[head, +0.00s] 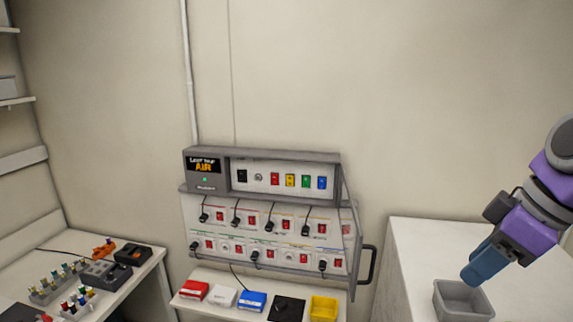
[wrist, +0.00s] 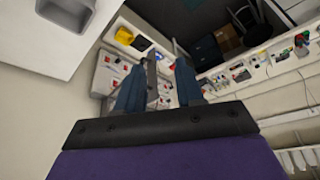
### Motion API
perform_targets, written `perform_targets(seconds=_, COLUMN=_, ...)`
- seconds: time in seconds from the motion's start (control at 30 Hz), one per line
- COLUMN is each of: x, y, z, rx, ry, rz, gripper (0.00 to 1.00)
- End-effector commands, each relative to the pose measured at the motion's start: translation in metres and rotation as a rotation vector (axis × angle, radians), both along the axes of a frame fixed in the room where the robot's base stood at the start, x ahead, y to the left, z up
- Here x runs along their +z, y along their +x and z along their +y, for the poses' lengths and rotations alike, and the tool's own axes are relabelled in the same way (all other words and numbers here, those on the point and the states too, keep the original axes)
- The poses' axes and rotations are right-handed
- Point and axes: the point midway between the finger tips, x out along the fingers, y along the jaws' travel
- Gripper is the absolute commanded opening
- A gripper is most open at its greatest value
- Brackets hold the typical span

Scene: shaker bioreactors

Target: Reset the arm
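My arm reaches in from the right edge of the head view, with purple and grey links. My gripper (head: 474,272) has blue fingers that point down and to the left, just above a grey open bin on the right-hand white counter. In the wrist view my gripper (wrist: 161,68) shows two blue fingers standing apart with a gap between them. The gripper is open, and I see nothing held in it.
The grey bin (head: 463,313) sits on the white counter (head: 425,250). A grey switch panel (head: 265,215) stands against the wall, with a yellow tray (head: 323,308) and coloured boxes below. A cluttered bench (head: 140,270) is at left. The wall above is clear.

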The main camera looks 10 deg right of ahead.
Motion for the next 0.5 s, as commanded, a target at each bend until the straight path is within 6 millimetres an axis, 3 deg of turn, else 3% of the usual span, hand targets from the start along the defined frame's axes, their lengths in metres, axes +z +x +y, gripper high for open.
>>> perform_targets(seconds=0.37, x=-0.034, y=0.009, z=0.047, rx=0.002, ry=-0.037, rz=0.055, gripper=0.37)
perform_targets(seconds=0.5, x=-0.056, y=0.010, z=0.071, rx=-0.003, ry=-0.050, rz=0.090, gripper=0.37)
